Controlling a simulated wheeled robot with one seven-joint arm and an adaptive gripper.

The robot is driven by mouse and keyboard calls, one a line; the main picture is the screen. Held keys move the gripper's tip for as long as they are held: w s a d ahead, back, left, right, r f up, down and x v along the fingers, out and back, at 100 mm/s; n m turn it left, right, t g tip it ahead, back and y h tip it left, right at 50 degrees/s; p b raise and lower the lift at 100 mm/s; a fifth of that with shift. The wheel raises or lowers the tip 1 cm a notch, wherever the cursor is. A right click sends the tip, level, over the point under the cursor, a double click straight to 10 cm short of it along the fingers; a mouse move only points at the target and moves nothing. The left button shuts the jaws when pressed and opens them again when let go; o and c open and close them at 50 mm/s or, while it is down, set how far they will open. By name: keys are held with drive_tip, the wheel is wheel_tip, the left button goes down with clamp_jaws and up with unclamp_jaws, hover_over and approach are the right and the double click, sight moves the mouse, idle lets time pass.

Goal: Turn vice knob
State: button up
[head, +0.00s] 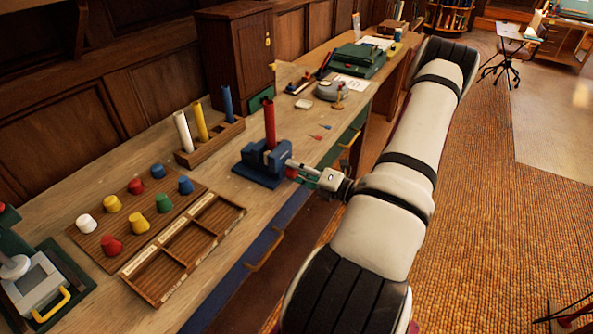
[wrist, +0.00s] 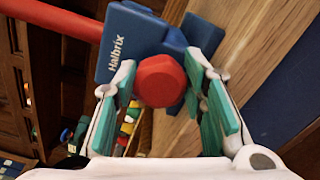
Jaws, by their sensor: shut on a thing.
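A blue vice (head: 258,168) stands on the bench near its front edge, with a red tube (head: 270,122) upright in it. In the wrist view the vice (wrist: 135,35) bears the word "Halbrix", and the tube (wrist: 50,16) runs off to the upper left. The red vice knob (wrist: 160,86) sits between the green-padded fingers of my gripper (wrist: 164,78), which is shut on it. In the head view my gripper (head: 308,176) reaches the vice from the right, and its fingers largely hide the knob.
A wooden rack (head: 212,141) with white, yellow and blue tubes stands behind left of the vice. A board (head: 135,218) with several coloured caps and an empty divided tray (head: 185,252) lie left. A green case (head: 355,60) stands farther back. Open floor lies right.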

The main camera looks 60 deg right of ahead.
drive_tip(key=o, duration=1.2)
drive_tip(key=shift+f, duration=0.1)
drive_tip(key=shift+s+d, duration=0.15)
drive_tip(key=shift+s, duration=1.85)
drive_tip(key=shift+s+d, duration=0.15)
drive_tip(key=shift+s, duration=1.85)
